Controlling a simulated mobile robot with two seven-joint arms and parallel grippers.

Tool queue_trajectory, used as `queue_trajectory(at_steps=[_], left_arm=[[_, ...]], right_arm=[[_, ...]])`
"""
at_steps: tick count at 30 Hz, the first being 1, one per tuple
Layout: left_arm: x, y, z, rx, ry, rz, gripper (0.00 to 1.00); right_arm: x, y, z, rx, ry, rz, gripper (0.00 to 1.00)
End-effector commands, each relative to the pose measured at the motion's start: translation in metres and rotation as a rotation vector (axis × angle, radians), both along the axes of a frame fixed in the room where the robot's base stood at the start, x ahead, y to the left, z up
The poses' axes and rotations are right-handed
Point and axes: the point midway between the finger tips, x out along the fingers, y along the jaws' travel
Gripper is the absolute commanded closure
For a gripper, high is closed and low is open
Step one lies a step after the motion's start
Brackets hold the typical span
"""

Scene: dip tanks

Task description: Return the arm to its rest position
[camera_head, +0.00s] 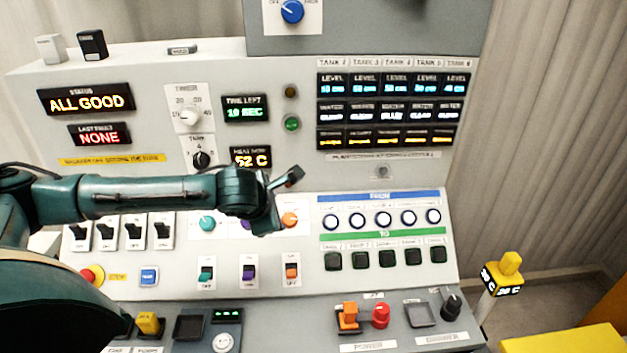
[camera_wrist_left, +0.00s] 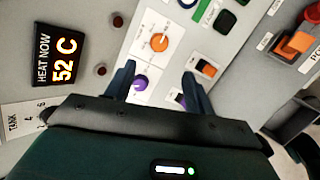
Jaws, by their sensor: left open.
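My left arm comes in from the left in the head view and reaches across the control panel (camera_head: 300,283). My left gripper (camera_head: 292,200) is in front of the panel's middle, near the orange knob (camera_head: 290,219). In the left wrist view the two fingers of the gripper (camera_wrist_left: 160,78) stand apart with nothing held between them. A purple knob (camera_wrist_left: 140,82) shows between the fingers, and the orange knob (camera_wrist_left: 159,42) shows beyond them. Whether the fingers touch the panel cannot be told. My right gripper is in neither view.
Below are a red stop button (camera_head: 92,275) and coloured rocker switches (camera_head: 248,274). A yellow-topped post (camera_head: 509,265) stands at right.

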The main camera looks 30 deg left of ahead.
Motion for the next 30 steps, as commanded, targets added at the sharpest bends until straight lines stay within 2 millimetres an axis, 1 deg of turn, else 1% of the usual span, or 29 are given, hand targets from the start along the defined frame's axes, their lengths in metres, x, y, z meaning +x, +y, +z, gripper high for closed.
queue_trajectory(at_steps=[5,8,11,12,14,15,17,18,20,21,23,25,26,27,29,30], left_arm=[[0.0,-0.002,-0.001,-0.005,0.0,0.001,0.46],[-0.003,-0.018,-0.008,-0.06,-0.001,0.026,0.46],[-0.012,-0.054,-0.023,-0.204,-0.002,0.106,0.46],[-0.018,-0.073,-0.03,-0.288,0.0,0.158,0.46],[-0.029,-0.103,-0.04,-0.433,0.008,0.258,0.46],[-0.037,-0.121,-0.045,-0.537,0.016,0.341,0.46],[-0.05,-0.146,-0.051,-0.695,0.031,0.476,0.46],[-0.059,-0.161,-0.055,-0.8,0.046,0.575,0.46],[-0.072,-0.179,-0.059,-0.954,0.069,0.74,0.46],[-0.081,-0.189,-0.061,-1.053,0.086,0.86,0.46],[-0.094,-0.199,-0.064,-1.196,0.111,1.054,0.46],[-0.109,-0.206,-0.068,-1.35,0.134,1.307,0.46],[-0.115,-0.207,-0.07,-1.411,0.14,1.422,0.46],[-0.124,-0.207,-0.073,-1.488,0.144,1.582,0.46],[-0.138,-0.203,-0.079,-1.587,0.138,1.834,0.46],[-0.147,-0.198,-0.083,-1.64,0.122,2.002,0.46]], right_arm=[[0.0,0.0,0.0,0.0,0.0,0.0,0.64],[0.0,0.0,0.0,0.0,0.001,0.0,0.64],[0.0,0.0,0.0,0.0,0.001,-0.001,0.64],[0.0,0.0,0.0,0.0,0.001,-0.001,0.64],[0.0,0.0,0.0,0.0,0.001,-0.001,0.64],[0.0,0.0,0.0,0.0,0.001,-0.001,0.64],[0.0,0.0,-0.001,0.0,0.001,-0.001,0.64],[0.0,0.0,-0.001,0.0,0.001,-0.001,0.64],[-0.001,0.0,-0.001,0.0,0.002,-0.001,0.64],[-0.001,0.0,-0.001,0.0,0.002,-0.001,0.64],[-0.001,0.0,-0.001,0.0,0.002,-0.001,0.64],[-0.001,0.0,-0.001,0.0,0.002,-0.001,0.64],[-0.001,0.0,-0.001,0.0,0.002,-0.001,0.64],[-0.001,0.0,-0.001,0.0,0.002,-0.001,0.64],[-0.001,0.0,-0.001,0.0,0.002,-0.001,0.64],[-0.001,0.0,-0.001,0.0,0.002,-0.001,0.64]])
